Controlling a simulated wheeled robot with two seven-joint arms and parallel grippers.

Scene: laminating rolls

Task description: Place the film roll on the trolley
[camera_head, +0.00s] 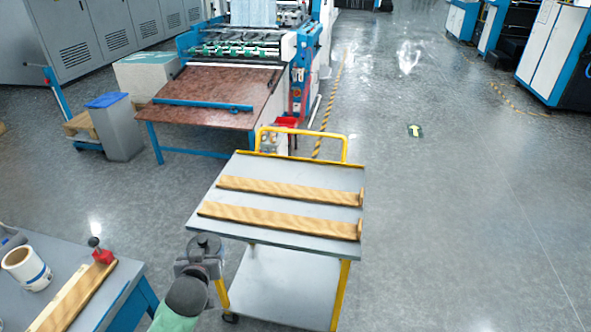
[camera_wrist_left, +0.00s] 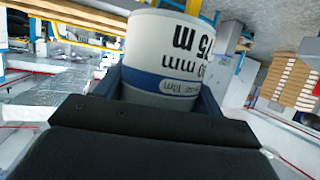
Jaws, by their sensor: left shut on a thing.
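The film roll (camera_wrist_left: 165,60) is white with a blue band and black print, upside down in the left wrist view. It sits between the fingers of my left gripper (camera_head: 205,252), which are shut on it. In the head view my gripper is by the near left corner of the trolley (camera_head: 222,222); I cannot make out the held roll there. The trolley has a grey top, a yellow handle and a lower shelf. Two wooden rails (camera_head: 290,191) with end stops lie across its top, and no roll lies on them. My right gripper is out of view.
A table (camera_head: 60,250) at the lower left bears another white roll (camera_head: 27,268) and a wooden strip (camera_head: 72,298) with a red-based knob. A machine with a brown board (camera_head: 215,97) stands behind the trolley. The floor to the right is clear.

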